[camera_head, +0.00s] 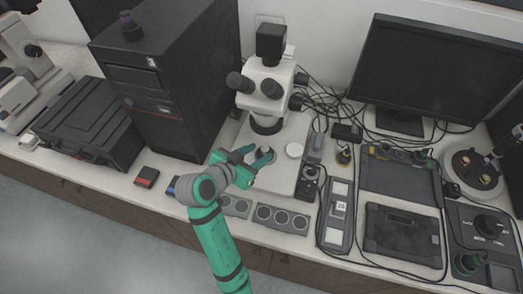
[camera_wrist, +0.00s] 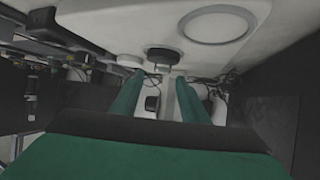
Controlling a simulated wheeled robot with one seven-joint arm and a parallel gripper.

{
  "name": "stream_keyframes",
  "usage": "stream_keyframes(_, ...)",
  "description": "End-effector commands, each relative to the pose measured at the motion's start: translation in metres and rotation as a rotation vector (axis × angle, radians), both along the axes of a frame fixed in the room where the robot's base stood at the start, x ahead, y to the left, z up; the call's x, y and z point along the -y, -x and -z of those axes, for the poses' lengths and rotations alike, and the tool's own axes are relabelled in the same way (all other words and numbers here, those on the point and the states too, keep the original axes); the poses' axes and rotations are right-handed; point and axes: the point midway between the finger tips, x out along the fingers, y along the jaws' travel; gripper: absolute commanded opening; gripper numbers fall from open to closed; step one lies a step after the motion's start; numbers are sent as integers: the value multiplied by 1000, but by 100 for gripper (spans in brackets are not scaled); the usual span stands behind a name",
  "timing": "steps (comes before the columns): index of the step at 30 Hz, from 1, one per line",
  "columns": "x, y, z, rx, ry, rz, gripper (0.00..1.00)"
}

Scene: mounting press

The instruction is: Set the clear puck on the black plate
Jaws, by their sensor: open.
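A pale round disc (camera_head: 294,150) lies on the microscope base, right of my gripper; it may be the clear puck. It also shows in the wrist view (camera_wrist: 130,61), beyond the left finger. My gripper (camera_head: 254,160) is open under the microscope head, its two fingers apart over the base. I see nothing clearly held between them. A small dark piece (camera_wrist: 162,55) shows just beyond the fingertips in the wrist view. A large grey ringed disc (camera_wrist: 215,25) is set in the white surface there. I cannot tell for sure which piece is the black plate.
The microscope (camera_head: 268,85) stands close above my gripper. A grey strip with round wells (camera_head: 282,218) lies in front of its base. A black computer tower (camera_head: 160,85) is at the left. Cables, a small bottle (camera_head: 344,156) and a dark tray (camera_head: 400,172) are to the right.

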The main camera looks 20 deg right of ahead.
Motion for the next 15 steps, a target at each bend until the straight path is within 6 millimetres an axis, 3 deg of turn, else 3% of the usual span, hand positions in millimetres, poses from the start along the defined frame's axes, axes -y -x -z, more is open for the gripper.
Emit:
stream_keyframes(9,-47,31,-30,2,-1,-7,41)
stream_keyframes(15,-60,41,-39,1,-1,-5,41)
